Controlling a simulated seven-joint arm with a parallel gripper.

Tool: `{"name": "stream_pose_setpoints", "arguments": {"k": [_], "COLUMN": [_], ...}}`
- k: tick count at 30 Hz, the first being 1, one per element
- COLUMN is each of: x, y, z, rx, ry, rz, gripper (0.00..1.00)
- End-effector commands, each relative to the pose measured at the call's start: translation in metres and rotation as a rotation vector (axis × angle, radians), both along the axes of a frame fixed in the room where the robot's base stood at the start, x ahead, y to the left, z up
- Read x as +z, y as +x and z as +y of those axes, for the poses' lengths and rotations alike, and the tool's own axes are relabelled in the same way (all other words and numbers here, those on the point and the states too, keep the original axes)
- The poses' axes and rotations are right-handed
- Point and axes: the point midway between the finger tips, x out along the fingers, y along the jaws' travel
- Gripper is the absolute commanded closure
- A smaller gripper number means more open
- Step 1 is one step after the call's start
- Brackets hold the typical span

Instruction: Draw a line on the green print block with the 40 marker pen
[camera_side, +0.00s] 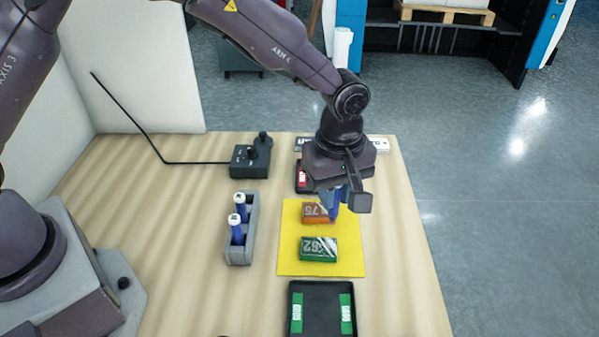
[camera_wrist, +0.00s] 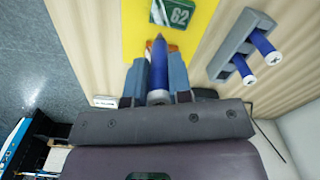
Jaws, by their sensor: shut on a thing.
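The green print block (camera_side: 318,249), marked 62, lies on the yellow mat (camera_side: 349,263). In the wrist view the green block (camera_wrist: 178,13) is at the top edge, partly cut off. My gripper (camera_side: 334,199) is above the far part of the mat, beside the orange block, with the green block nearer the camera. It is shut on a blue marker pen (camera_side: 335,208). In the wrist view the pen (camera_wrist: 159,68) sits between the fingers (camera_wrist: 159,80), its tip pointing away from the wrist. I cannot read a number on the held pen.
An orange block (camera_side: 314,213) marked 75 lies close by my gripper. A grey holder (camera_side: 239,256) with two blue, white-ended pens (camera_side: 237,232) stands left of the mat. A black tray (camera_side: 322,311) with green pieces is in front. A black control box (camera_side: 248,160) stands behind.

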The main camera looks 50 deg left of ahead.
Motion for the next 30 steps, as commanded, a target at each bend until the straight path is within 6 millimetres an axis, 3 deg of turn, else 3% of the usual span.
{"name": "stream_pose_setpoints", "arguments": {"k": [21,30], "x": [-0.056,-0.062], "y": [0.001,0.001], "z": [-0.001,-0.002], "rx": [-0.002,-0.002], "ry": [0.0,-0.001], "rz": [0.0,-0.002], "gripper": [1.0,1.0]}}
